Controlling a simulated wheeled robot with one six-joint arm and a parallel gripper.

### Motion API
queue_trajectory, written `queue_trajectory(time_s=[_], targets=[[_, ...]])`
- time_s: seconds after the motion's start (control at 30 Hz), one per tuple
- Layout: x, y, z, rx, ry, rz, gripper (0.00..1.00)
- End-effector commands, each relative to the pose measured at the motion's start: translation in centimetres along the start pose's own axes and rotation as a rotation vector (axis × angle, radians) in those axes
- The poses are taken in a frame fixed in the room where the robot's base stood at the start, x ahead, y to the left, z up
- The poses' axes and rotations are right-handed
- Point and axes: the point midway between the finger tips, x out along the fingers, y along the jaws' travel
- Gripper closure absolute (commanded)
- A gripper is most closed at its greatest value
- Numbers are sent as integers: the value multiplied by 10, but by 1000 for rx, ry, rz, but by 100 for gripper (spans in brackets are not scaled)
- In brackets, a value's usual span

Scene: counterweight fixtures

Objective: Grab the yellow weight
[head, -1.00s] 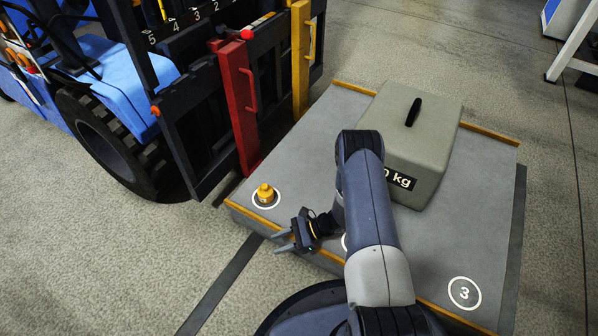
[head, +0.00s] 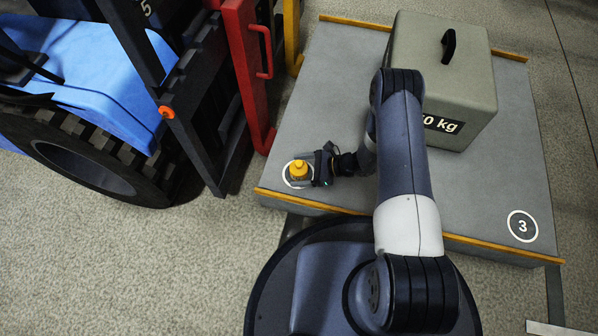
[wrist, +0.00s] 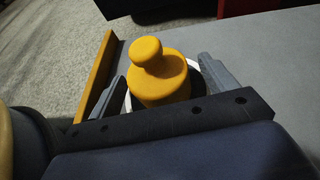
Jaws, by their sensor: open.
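The yellow weight (head: 299,169) is a small knobbed cylinder standing upright on a white-ringed spot at the left end of the grey platform (head: 330,90). In the wrist view the yellow weight (wrist: 160,75) stands between the two grey fingers of my gripper (wrist: 165,85), one on each side. My gripper (head: 303,171) is open around the weight, and it reaches in from the right in the head view. I cannot tell whether either finger touches it. The lower part of the weight is partly hidden by the gripper body in the wrist view.
A large grey block (head: 440,85) marked "0 kg", its label partly hidden, stands on the platform behind my arm. A blue forklift (head: 90,100) with a red upright (head: 250,75) stands close at left. Orange edge strips (head: 480,246) border the platform. The marked spot 3 (head: 522,226) is bare.

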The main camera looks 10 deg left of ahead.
Motion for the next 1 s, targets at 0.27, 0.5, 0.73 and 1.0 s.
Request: queue_trajectory(time_s=[0.27,0.5,0.73,1.0], targets=[[7,0,1,0,0,-1,20],[7,0,1,0,0,-1,35],[7,0,1,0,0,-1,54],[7,0,0,0,0,-1,76]])
